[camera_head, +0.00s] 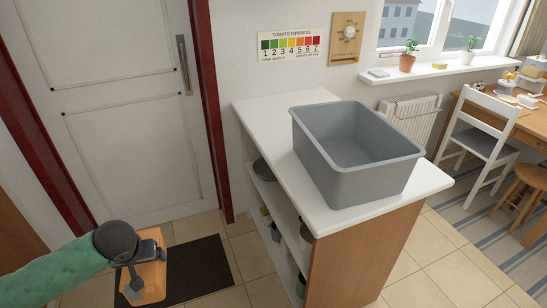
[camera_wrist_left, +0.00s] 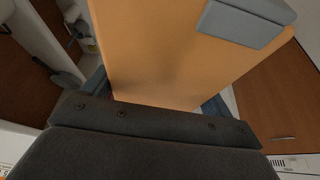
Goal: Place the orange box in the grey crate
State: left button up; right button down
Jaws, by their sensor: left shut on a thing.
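The orange box (camera_head: 150,279) is in my left gripper (camera_head: 143,265) at the lower left of the head view, held above a dark floor mat. The orange box (camera_wrist_left: 175,55) also fills the middle of the left wrist view, with a grey fingertip pad (camera_wrist_left: 245,22) against its face. My left gripper is shut on it. The grey crate (camera_head: 318,152) stands upright on the white top of a shelf unit, to the right of the gripper and well apart from it. Its visible inside is empty. My right gripper is not in view.
The shelf unit's white top (camera_head: 262,119) has bare room left of the crate, and bowls and jars fill its shelves. A dark mat (camera_head: 205,270) lies before a white door (camera_head: 120,100). A white chair (camera_head: 485,140) and table stand at the right.

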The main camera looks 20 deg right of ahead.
aim_at(344, 166)
jog(key=j+z, duration=1.6)
jog(key=k+l, duration=0.05)
jog(key=l, duration=0.05)
